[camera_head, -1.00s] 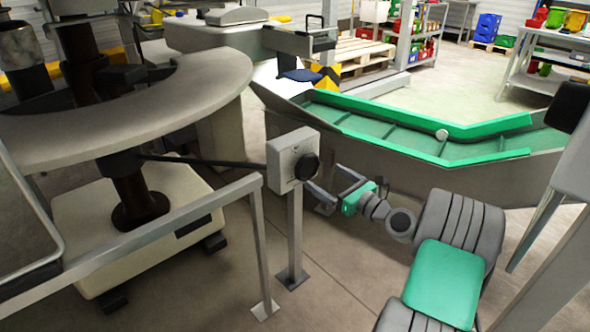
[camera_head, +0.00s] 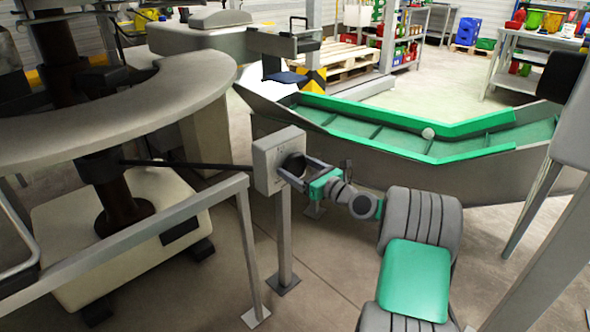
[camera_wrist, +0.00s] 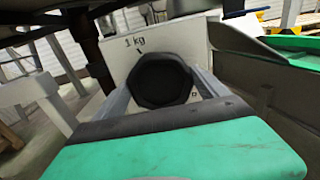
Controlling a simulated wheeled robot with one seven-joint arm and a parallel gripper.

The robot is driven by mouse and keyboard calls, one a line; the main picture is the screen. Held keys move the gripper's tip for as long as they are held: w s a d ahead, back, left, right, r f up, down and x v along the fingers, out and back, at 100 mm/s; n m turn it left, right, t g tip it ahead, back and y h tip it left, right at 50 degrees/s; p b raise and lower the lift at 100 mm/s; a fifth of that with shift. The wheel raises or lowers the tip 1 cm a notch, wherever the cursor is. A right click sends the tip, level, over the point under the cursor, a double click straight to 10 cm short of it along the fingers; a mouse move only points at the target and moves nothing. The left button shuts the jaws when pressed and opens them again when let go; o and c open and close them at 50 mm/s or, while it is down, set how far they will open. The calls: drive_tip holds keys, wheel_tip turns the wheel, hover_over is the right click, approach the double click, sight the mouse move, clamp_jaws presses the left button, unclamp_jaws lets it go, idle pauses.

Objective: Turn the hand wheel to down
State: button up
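The hand wheel is a black, many-sided knob (camera_head: 291,165) on the side of a pale box (camera_head: 268,160) on a metal post. In the wrist view the knob (camera_wrist: 160,80) is in the middle, on a pale face marked "1 kg". My gripper (camera_head: 297,172) is at the knob, with its fingers apart. In the wrist view the fingers (camera_wrist: 165,88) lie on either side of the knob. The near finger seems to overlap the knob's edge in the head view. I cannot tell whether the fingers touch it. The fingertips are hidden in the wrist view.
A grey rail (camera_head: 130,238) runs left of the post. A round grey table (camera_head: 120,125) stands at the left. A conveyor with green edges (camera_head: 440,150) lies behind my arm. The floor (camera_head: 320,270) in front of the post is clear.

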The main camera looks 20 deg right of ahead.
drive_tip(key=shift+a, duration=0.1)
drive_tip(key=c, duration=0.7)
drive_tip(key=shift+a, duration=0.2)
drive_tip(key=shift+c, duration=0.2)
drive_tip(key=shift+d, duration=0.1)
